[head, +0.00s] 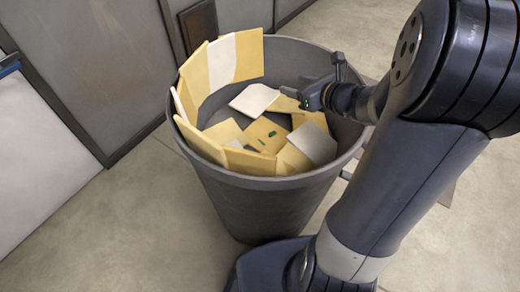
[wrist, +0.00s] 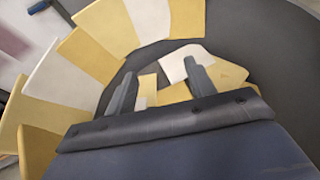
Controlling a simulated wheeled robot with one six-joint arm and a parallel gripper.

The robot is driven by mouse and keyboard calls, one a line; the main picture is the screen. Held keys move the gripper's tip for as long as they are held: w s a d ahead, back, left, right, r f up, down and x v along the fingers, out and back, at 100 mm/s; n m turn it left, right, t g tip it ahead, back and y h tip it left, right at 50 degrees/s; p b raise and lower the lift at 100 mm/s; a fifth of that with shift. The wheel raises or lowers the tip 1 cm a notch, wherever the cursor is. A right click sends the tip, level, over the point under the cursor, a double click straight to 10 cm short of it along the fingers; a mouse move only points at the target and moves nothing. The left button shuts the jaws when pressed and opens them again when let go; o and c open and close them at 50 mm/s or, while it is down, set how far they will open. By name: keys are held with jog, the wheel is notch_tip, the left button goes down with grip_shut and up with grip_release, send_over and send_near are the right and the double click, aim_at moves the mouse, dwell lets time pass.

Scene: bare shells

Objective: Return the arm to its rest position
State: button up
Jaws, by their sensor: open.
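My arm (head: 385,190) reaches from the right of the head view over the rim of a large dark grey bin. My gripper (head: 318,82) is above the inside of the bin, near its right back side. In the wrist view my gripper (wrist: 160,84) shows two grey fingers standing well apart, with nothing held between them. Yellow and white pieces show beyond the fingers, inside the bin.
The grey bin (head: 262,207) stands on a pale tiled floor (head: 130,225). Several yellow and white flat pieces (head: 238,58) lean inside its rim; others lie at the bottom with small green bits (head: 271,134). Grey panels (head: 100,60) stand at the back left.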

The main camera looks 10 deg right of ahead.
jog(key=b+x, duration=0.2)
jog(key=x, duration=0.9)
jog(key=shift+r+p, duration=2.5)
jog(key=shift+r, duration=0.5)
jog(key=shift+f, duration=0.1)
